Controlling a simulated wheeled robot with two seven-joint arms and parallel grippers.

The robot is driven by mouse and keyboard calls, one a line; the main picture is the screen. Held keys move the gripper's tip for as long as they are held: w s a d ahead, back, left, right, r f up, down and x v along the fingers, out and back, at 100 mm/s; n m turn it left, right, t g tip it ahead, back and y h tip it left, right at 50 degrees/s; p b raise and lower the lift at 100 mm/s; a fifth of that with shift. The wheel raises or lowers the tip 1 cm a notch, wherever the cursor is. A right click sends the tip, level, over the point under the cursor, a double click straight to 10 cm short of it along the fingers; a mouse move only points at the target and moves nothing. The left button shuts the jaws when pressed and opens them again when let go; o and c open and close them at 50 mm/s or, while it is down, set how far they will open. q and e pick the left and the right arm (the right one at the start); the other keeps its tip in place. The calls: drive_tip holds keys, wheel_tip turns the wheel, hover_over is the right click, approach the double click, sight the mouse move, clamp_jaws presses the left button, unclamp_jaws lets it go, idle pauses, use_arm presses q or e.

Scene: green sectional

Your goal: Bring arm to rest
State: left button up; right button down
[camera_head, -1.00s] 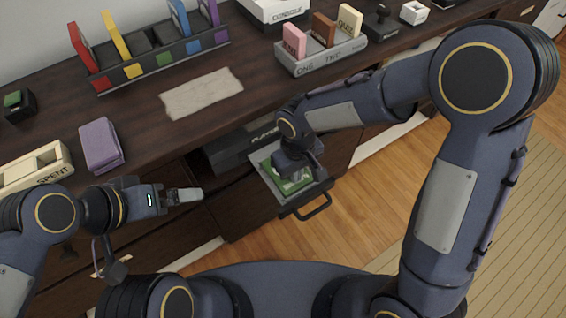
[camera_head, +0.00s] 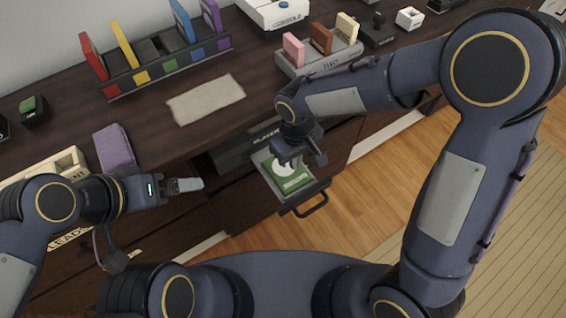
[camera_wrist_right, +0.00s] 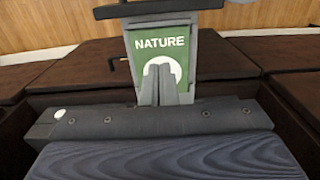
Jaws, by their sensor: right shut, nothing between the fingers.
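My right arm (camera_head: 440,200) reaches in from the right and bends down over a small open drawer (camera_head: 318,186). My right gripper (camera_head: 303,158) is shut and empty above a green cartridge with a white disc (camera_head: 291,181) lying in that drawer. In the right wrist view, the shut fingers (camera_wrist_right: 159,83) stand in front of the cartridge, which reads NATURE (camera_wrist_right: 143,60), and hide part of its disc. My left gripper (camera_head: 186,185) is in front of the cabinet, seen side-on, with nothing visible held; its finger gap cannot be made out.
On the dark cabinet top stand a rack of coloured cartridges (camera_head: 165,69), a grey tray with several cartridges (camera_head: 325,60), a beige cloth (camera_head: 205,99), a purple block (camera_head: 114,147) and a cream SPENT box (camera_head: 68,160). The drawer handle (camera_head: 306,206) juts out over the wooden floor.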

drive_tip(key=s+d+r+m+t+y, duration=0.2)
drive_tip(key=s+d+r+m+y, duration=0.15)
drive_tip(key=d+r, duration=0.7)
drive_tip(key=s+d+r+m+t, duration=0.1)
drive_tip(key=s+d+m+t, duration=0.15)
drive_tip(key=s, duration=0.35)
drive_tip(key=s+d+r+m+t, duration=0.1)
drive_tip(key=s+d+r+m, duration=0.1)
drive_tip(key=s+d, duration=0.25)
wheel_tip(320, 180, up, 22)
drive_tip(key=p, duration=2.2)
drive_tip(key=shift+s+r, duration=0.15)
drive_tip(key=shift+a, duration=0.1)
